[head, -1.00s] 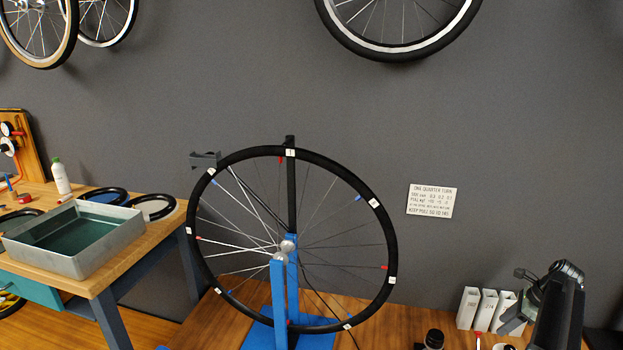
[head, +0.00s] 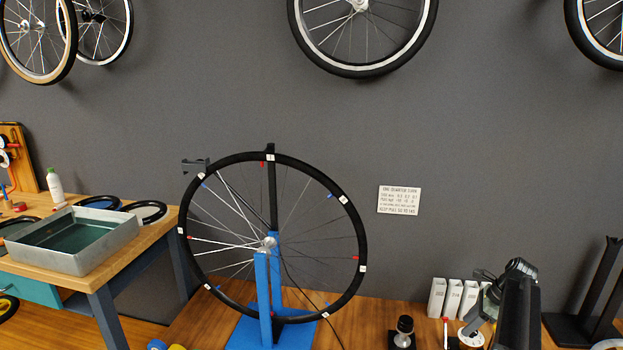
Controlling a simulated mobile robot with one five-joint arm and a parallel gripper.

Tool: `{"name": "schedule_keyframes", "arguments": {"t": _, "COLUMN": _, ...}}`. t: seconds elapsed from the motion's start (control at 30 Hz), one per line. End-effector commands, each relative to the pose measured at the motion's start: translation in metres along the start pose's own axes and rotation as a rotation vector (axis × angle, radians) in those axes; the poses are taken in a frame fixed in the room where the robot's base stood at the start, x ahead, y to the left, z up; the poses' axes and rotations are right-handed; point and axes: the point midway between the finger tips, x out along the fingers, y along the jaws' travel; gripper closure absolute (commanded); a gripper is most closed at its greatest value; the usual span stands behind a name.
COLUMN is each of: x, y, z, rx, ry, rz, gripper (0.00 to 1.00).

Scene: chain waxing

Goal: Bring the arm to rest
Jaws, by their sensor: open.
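My arm (head: 520,305) rises at the lower right of the head view, dark and bent at its top joint. My gripper (head: 482,298) hangs to the left of that joint, over the right part of the wooden bench. It is open, and I see nothing held in it. The arm partly hides the jaws, and its lower part is cut off by the bottom edge.
A spoked wheel (head: 351,208) stands on a blue stand (head: 263,290), left of my gripper. White boxes (head: 437,297) stand close behind it. A metal tray (head: 115,245) sits far left.

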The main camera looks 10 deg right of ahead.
Motion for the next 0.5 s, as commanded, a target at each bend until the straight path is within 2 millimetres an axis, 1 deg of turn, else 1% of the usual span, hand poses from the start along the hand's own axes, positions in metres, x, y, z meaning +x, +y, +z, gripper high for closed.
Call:
{"name": "schedule_keyframes", "arguments": {"t": 0.03, "x": 0.001, "y": 0.001, "z": 0.019, "rx": -0.022, "ry": 0.0, "rz": 0.009, "gripper": 0.56}}
{"name": "schedule_keyframes", "arguments": {"t": 0.17, "x": 0.011, "y": 0.009, "z": 0.066, "rx": -0.081, "ry": 0.0, "rz": 0.034, "gripper": 0.56}}
{"name": "schedule_keyframes", "arguments": {"t": 0.2, "x": 0.015, "y": 0.014, "z": 0.082, "rx": -0.103, "ry": 0.002, "rz": 0.043, "gripper": 0.56}}
{"name": "schedule_keyframes", "arguments": {"t": 0.27, "x": 0.02, "y": 0.023, "z": 0.109, "rx": -0.138, "ry": 0.006, "rz": 0.058, "gripper": 0.56}}
{"name": "schedule_keyframes", "arguments": {"t": 0.3, "x": 0.024, "y": 0.031, "z": 0.129, "rx": -0.165, "ry": 0.01, "rz": 0.069, "gripper": 0.56}}
{"name": "schedule_keyframes", "arguments": {"t": 0.37, "x": 0.03, "y": 0.047, "z": 0.162, "rx": -0.213, "ry": 0.019, "rz": 0.088, "gripper": 0.56}}
{"name": "schedule_keyframes", "arguments": {"t": 0.4, "x": 0.035, "y": 0.062, "z": 0.187, "rx": -0.254, "ry": 0.028, "rz": 0.103, "gripper": 0.56}}
{"name": "schedule_keyframes", "arguments": {"t": 0.47, "x": 0.042, "y": 0.09, "z": 0.228, "rx": -0.343, "ry": 0.045, "rz": 0.127, "gripper": 0.56}}
{"name": "schedule_keyframes", "arguments": {"t": 0.5, "x": 0.047, "y": 0.113, "z": 0.255, "rx": -0.42, "ry": 0.058, "rz": 0.145, "gripper": 0.56}}
